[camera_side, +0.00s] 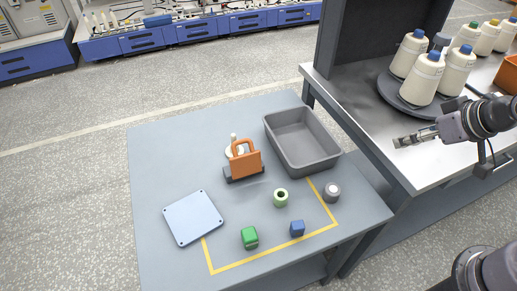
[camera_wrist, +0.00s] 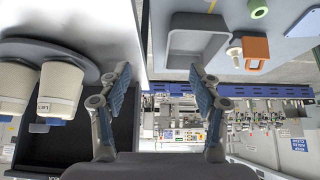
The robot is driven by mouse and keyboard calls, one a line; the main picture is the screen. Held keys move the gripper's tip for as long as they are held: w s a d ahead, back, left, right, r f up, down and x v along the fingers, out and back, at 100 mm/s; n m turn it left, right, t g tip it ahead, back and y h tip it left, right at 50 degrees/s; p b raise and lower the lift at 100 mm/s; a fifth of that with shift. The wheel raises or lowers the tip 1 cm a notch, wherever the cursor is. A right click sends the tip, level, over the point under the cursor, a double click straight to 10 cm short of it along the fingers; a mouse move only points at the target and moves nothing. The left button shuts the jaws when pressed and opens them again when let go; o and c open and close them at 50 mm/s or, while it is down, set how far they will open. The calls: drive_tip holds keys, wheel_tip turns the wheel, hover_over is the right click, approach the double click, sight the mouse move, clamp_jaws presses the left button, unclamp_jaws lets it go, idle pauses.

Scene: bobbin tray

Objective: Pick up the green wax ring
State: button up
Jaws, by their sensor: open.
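The green wax ring (camera_side: 281,197) is a short pale-green ring with a dark hole, on the blue-grey table inside the yellow tape outline. It also shows at the top edge of the wrist view (camera_wrist: 258,8), partly cut off. My gripper (camera_side: 402,142) is to the upper right of the ring in the side view, above the metal bench and well apart from it. In the wrist view its two fingers (camera_wrist: 160,76) are spread wide with nothing between them.
A grey bin (camera_side: 274,123) stands behind the ring. Cream bobbins (camera_side: 424,80) stand on the metal bench.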

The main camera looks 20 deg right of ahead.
drive_tip(key=m+g, duration=0.7)
drive_tip(key=m, duration=1.2)
hover_over(281, 195)
drive_tip(key=a, duration=0.1)
wheel_tip(281, 195, down, 14)
drive_tip(key=shift+s+d+f, duration=0.1)
drive_tip(key=shift+s+f, duration=0.05)
drive_tip(key=shift+f, duration=1.45)
drive_tip(key=shift+s+d+f, duration=0.1)
drive_tip(key=shift+s+f, duration=0.05)
drive_tip(key=shift+f, duration=1.45)
drive_tip(key=shift+s+f, duration=0.15)
drive_tip(key=shift+f, duration=1.45)
drive_tip(key=c, duration=1.1)
